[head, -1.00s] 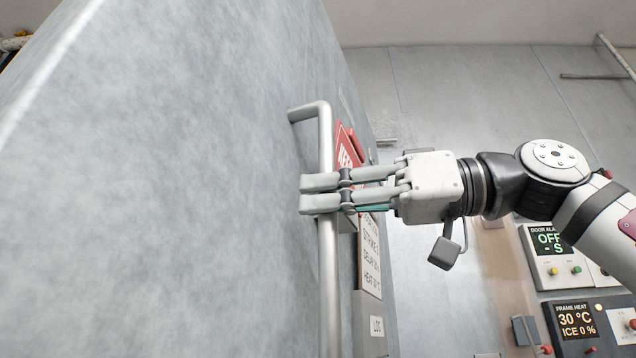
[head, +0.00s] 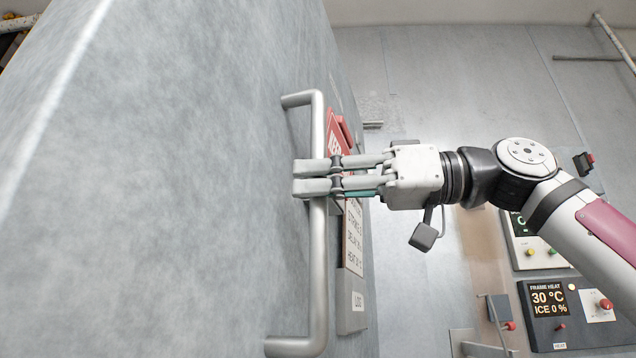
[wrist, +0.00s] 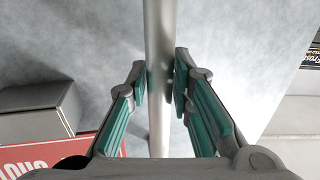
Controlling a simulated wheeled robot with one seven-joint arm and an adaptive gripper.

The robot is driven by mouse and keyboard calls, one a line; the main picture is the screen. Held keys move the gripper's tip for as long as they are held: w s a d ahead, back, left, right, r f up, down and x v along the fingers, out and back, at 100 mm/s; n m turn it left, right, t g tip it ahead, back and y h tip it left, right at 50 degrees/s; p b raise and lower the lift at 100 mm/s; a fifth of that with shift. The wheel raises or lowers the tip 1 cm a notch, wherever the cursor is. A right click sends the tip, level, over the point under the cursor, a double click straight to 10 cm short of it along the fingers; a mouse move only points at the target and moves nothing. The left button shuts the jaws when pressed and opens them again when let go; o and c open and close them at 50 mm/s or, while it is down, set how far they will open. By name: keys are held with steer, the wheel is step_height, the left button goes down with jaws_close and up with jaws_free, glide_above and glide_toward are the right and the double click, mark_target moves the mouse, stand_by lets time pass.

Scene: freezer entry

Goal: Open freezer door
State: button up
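The freezer door (head: 190,190) is a large grey mottled panel filling the left of the head view and the back of the wrist view (wrist: 90,45). Its long metal bar handle (head: 318,255) stands off the panel, with both end mounts in view. My gripper (head: 312,178) reaches in from the right at the bar's upper half. In the wrist view the bar (wrist: 158,35) runs between the two teal-padded fingers, with the fingertips close against both sides. The gripper looks shut on the handle. I cannot tell whether the door stands ajar.
A red sign (head: 338,135) and a white text plate (head: 353,238) lie just behind the handle. A frame heat panel (head: 548,298) and a door alarm panel (head: 523,248) are on the right, below my arm. A grey wall (head: 440,90) stands behind.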

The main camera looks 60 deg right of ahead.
steer(key=shift+o, duration=1)
steer(key=v, duration=1.2)
